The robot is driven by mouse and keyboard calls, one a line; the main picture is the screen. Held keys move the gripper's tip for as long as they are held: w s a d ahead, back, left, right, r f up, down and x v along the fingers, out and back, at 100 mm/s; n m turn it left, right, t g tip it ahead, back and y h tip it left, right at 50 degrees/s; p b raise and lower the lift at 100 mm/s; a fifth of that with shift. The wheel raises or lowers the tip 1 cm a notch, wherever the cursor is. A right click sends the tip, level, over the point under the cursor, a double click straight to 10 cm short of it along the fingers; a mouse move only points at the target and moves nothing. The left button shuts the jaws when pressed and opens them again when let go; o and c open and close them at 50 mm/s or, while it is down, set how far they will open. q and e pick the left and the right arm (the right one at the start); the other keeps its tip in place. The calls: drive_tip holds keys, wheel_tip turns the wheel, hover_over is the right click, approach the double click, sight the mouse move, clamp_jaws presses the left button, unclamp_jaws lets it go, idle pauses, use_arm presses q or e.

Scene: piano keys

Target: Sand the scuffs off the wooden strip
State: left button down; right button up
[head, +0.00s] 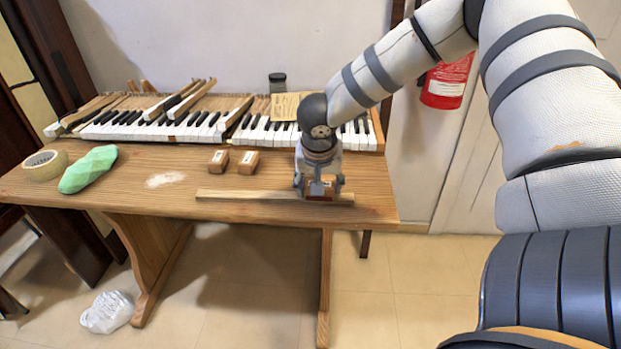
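A wooden strip (248,195) lies along the front of the table, running left to right. My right gripper (320,192) is over the strip's right part, pointing down. Its fingers are around a small reddish-brown block (320,188), which sits on or just above the strip; I cannot tell if they touch. The gripper hides part of the strip. Two similar brown blocks with white labels, one (218,160) beside the other (248,162), stand on the table behind the strip. My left gripper is not in view.
A keyboard (200,127) with loose keys on top fills the table's back. A tape roll (45,165), a green object (88,169) and a pale dusty patch (165,179) are at the left. A dark jar (277,83) stands behind. The table's front edge is close to the strip.

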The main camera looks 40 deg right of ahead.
sight(249, 191)
drive_tip(key=shift+w+a+f+b, duration=0.15)
drive_tip(key=shift+w+a+b, duration=0.15)
drive_tip(key=shift+w+a, duration=0.9)
drive_tip(key=shift+w, duration=0.15)
drive_tip(key=shift+w+a+f+b, duration=0.1)
drive_tip(key=shift+w+a+b, duration=0.25)
drive_tip(key=shift+w+a, duration=0.75)
drive_tip(key=shift+a, duration=0.05)
drive_tip(key=shift+w+a+b, duration=0.3)
drive_tip(key=shift+w+a, duration=0.45)
drive_tip(key=shift+w, duration=0.15)
drive_tip(key=shift+w+a, duration=0.3)
drive_tip(key=shift+a, duration=0.05)
drive_tip(key=shift+w+a+b, duration=0.3)
drive_tip(key=shift+w+a, duration=0.45)
drive_tip(key=shift+w, duration=0.1)
drive_tip(key=shift+w+a+r, duration=0.3)
drive_tip(key=shift+w, duration=0.05)
drive_tip(key=shift+w+a+f+b, duration=0.25)
drive_tip(key=shift+w+a+b, duration=0.2)
drive_tip(key=shift+w+a, duration=0.6)
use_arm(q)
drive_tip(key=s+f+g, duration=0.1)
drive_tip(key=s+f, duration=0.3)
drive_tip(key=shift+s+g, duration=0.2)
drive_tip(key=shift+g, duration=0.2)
use_arm(e)
drive_tip(key=shift+r, duration=0.15)
